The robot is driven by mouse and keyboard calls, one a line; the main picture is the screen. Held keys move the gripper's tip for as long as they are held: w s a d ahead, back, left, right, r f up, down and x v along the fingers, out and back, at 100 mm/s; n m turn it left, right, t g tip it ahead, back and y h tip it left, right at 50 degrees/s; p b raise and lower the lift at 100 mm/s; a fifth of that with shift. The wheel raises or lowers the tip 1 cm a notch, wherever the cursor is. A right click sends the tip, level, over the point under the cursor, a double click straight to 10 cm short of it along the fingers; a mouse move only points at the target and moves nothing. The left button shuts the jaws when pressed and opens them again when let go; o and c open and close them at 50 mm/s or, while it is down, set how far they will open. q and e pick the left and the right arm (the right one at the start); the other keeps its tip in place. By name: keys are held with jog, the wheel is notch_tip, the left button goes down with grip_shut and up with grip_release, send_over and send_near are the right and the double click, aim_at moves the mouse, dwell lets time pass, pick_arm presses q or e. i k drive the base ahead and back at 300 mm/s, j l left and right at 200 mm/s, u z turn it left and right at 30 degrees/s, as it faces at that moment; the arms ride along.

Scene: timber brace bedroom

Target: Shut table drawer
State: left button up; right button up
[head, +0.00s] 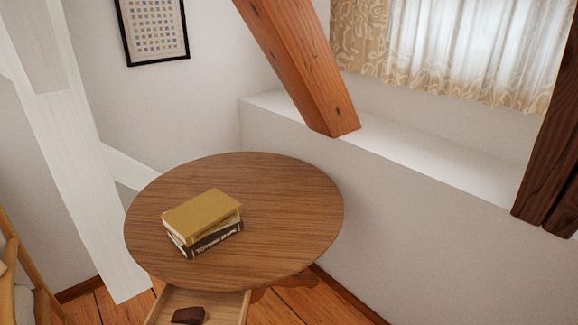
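A round wooden table (285,215) stands in the middle of the head view. Its drawer (226,305) is pulled out toward me from under the tabletop's front edge. The drawer's front is cut off by the bottom of the picture. A small dark brown item (189,315) lies inside the drawer. Neither of my grippers shows in this view.
A wooden chair (22,265) is at the left edge. A white ledge (400,150) runs along the right.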

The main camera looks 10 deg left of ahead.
aim_at(222, 308)
jog(key=u, duration=1.15)
